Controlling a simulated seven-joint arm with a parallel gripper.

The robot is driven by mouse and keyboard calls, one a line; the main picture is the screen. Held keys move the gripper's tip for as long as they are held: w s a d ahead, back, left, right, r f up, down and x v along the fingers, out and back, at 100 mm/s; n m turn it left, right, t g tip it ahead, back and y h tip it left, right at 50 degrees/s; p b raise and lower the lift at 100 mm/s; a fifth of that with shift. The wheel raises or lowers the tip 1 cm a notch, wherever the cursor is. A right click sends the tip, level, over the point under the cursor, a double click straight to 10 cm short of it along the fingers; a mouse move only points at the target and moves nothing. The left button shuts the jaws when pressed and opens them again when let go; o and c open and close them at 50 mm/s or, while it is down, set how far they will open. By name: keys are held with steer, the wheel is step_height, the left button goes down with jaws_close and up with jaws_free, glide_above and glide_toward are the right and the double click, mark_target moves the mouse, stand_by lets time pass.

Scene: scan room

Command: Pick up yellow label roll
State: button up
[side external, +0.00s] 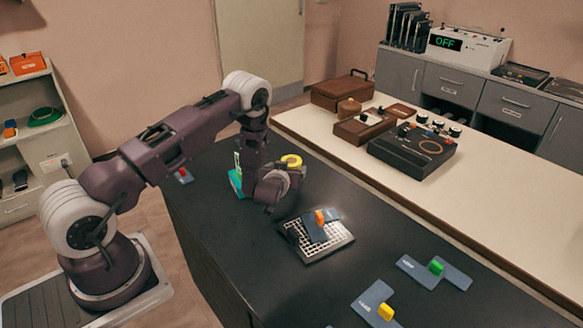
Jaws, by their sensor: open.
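A yellow ring-shaped roll (291,160), which looks like the label roll, shows just above and behind my wrist in the side view. My gripper (270,207) is low over the dark table, partly hidden by my own wrist. It is open, and I see nothing held in it. The roll appears outside the jaws, but I cannot tell the exact gap or whether they touch.
A teal object (236,182) stands close to the left of my wrist. A white grid rack (335,246) with a blue card and orange piece lies in front. A recorder-like device (412,148) sits on the pale counter.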

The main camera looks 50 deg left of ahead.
mark_target(291, 165)
steer(key=x, duration=0.5)
steer(key=shift+w+d, duration=0.2)
steer(key=shift+d, duration=0.1)
steer(key=c, duration=1.6)
steer(key=shift+o, duration=0.2)
steer(key=shift+r, duration=0.15)
